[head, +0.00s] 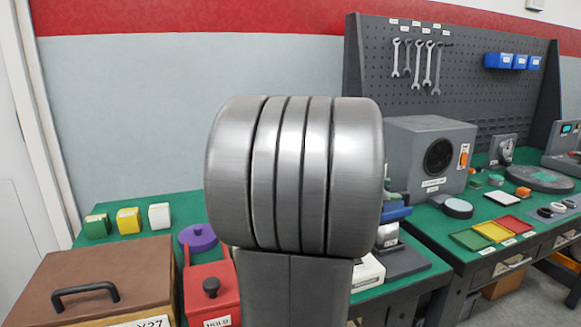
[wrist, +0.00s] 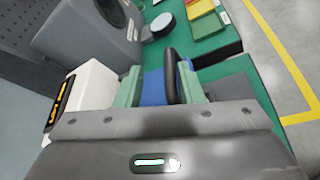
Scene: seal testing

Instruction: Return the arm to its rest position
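My gripper (wrist: 160,85) shows in the wrist view, with its two pale green fingers standing apart. A blue part (wrist: 153,88) and a dark rounded part (wrist: 171,72) show in the gap between them; I see no clear grip on either. In the head view my arm's large ribbed metal link fills the middle, and my gripper is hidden behind it. A blue part (head: 396,213) shows just right of the link, above a grey stand.
A grey box with a round black opening (head: 438,157) stands on the green bench at right. Red, yellow and green trays (head: 492,231) lie in front of it. At left are a brown case (head: 95,280), a red box (head: 212,300) and small coloured blocks (head: 128,220).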

